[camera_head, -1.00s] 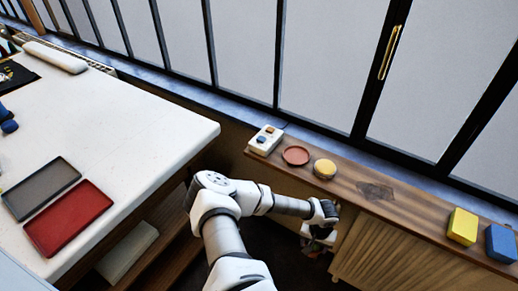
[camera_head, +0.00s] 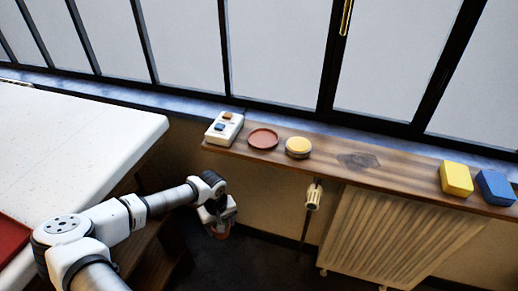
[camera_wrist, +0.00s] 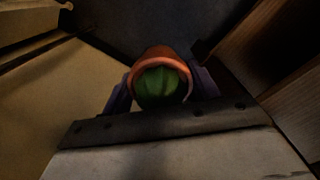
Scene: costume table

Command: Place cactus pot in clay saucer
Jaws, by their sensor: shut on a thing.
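The cactus pot (camera_wrist: 160,54) is an orange-brown pot with a green cactus (camera_wrist: 160,86) in it, seen from above in the wrist view. My gripper (camera_wrist: 160,88) is shut on the pot, with a finger on each side. In the head view my gripper (camera_head: 220,231) hangs below the shelf's height, left of the radiator, and a bit of the reddish pot shows under it. The clay saucer (camera_head: 263,139) is a flat, round, red-brown dish on the wooden shelf, up and to the right of my gripper. It looks empty.
On the wooden shelf (camera_head: 400,171), a white box with buttons (camera_head: 224,127) stands left of the saucer and a round yellow-topped tin (camera_head: 298,147) right of it. Yellow (camera_head: 456,178) and blue (camera_head: 495,187) blocks stand far right. A white table (camera_head: 70,140) is at left; a radiator (camera_head: 395,235) is below.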

